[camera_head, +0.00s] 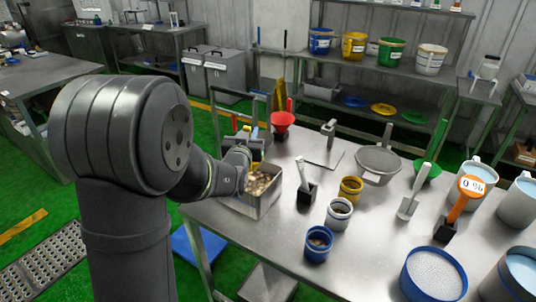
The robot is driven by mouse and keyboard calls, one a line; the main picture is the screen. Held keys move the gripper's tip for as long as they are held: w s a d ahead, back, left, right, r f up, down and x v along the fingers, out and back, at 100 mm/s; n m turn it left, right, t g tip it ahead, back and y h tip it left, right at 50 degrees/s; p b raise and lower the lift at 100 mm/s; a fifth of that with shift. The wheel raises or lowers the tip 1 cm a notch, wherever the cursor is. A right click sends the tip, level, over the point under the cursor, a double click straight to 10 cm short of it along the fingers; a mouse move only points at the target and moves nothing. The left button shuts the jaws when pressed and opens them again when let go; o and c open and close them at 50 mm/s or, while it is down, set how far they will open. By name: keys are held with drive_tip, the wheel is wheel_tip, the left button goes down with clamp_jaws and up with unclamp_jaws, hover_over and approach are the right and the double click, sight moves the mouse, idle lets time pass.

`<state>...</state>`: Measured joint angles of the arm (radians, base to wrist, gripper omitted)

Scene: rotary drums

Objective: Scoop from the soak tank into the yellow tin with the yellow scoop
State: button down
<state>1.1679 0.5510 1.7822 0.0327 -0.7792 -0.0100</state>
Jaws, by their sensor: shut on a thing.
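The soak tank is taken to be the open metal box (270,204) at the left edge of the steel table, with pale lumps inside. My gripper (256,143) is above the far side of this box, partly hidden by my own wrist. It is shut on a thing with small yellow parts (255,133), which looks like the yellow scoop. The scoop's bowl is mostly hidden, and I cannot tell whether it holds anything. The yellow tin (351,196) stands upright on the table, right of the box.
A white tin (338,223) and a blue tin (317,253) stand in front of the yellow tin. A dark holder with a pale handle (307,194) stands between box and tins. A red funnel (283,119) is behind the box. A covered grey pan (378,160) is at the back right.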

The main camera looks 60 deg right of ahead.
drive_tip(key=w+d+f+y, duration=0.2)
drive_tip(key=w+d+f, duration=0.1)
drive_tip(key=f, duration=0.3)
drive_tip(key=w+d+f+n+g+y, duration=0.1)
drive_tip(key=w+d+f+y, duration=0.2)
drive_tip(key=f, duration=0.3)
drive_tip(key=shift+x, duration=1.05)
drive_tip(key=shift+r, duration=0.15)
drive_tip(key=a+h, duration=0.1)
drive_tip(key=s+a+t+h, duration=0.1)
drive_tip(key=a, duration=0.1)
drive_tip(key=s+a+t+h, duration=0.1)
drive_tip(key=a, duration=0.1)
drive_tip(key=shift+s+r, duration=0.25)
drive_tip(key=shift+r, duration=0.05)
drive_tip(key=shift+s+a+r+h, duration=0.15)
drive_tip(key=shift+a+r+h, duration=0.15)
drive_tip(key=shift+r, duration=0.15)
drive_tip(key=shift+s+a+r+h, duration=0.1)
drive_tip(key=shift+a+r+h, duration=0.2)
drive_tip(key=shift+r, duration=0.2)
wheel_tip(320, 180, up, 11)
drive_tip(key=shift+s+a, duration=0.15)
drive_tip(key=shift+a, duration=0.1)
